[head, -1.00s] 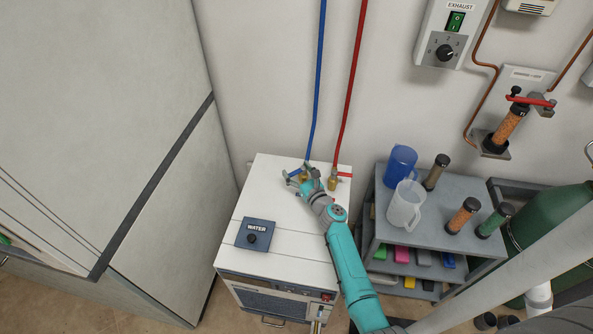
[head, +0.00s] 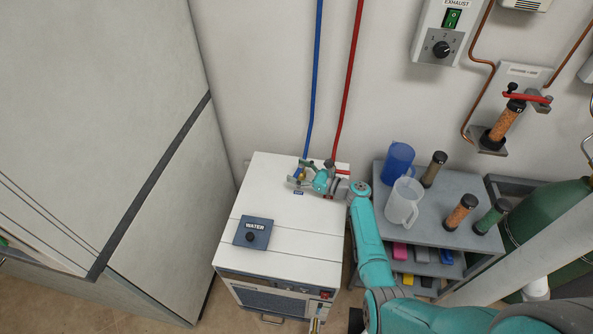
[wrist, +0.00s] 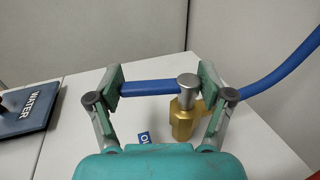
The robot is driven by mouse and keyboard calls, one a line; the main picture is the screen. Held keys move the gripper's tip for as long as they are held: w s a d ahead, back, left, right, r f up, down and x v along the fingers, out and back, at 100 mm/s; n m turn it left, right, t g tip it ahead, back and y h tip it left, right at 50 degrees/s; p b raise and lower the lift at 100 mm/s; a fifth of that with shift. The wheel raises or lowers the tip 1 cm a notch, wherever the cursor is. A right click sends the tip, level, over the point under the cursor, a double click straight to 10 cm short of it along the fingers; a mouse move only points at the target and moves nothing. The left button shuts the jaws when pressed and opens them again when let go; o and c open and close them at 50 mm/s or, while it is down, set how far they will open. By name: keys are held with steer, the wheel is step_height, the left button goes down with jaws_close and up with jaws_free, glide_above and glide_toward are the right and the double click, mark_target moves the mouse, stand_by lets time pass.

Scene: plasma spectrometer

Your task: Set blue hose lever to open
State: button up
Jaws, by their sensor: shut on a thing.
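The blue hose lever (wrist: 150,88) is a flat blue handle on a brass valve (wrist: 182,122) with a silver pivot knob, in the wrist view. It lies about level across that view, pointing left from the knob. My gripper (wrist: 162,85) is closed around the lever lengthwise, one finger at its free end and the other beside the knob. In the head view my gripper (head: 297,174) is at the valve from the right, hiding much of it. A small blue label (wrist: 144,138) lies below the lever, partly hidden by my gripper; its full word cannot be read.
A red hose (head: 348,85) runs close to the blue hose (head: 314,85). A grey cart (head: 440,206) with jugs stands right.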

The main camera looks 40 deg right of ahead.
mark_target(297, 171)
steer(key=shift+a+n+g+y, duration=0.2)
steer(key=shift+n+g+y, duration=0.1)
steer(key=shift+n+y, duration=0.3)
steer(key=o, duration=1.1)
steer(key=shift+c, duration=0.2)
steer(key=shift+r, duration=0.15)
steer(key=shift+d+r, duration=0.1)
steer(key=shift+r, duration=0.25)
step_height(297, 171, up, 9)
steer(key=shift+r, duration=0.1)
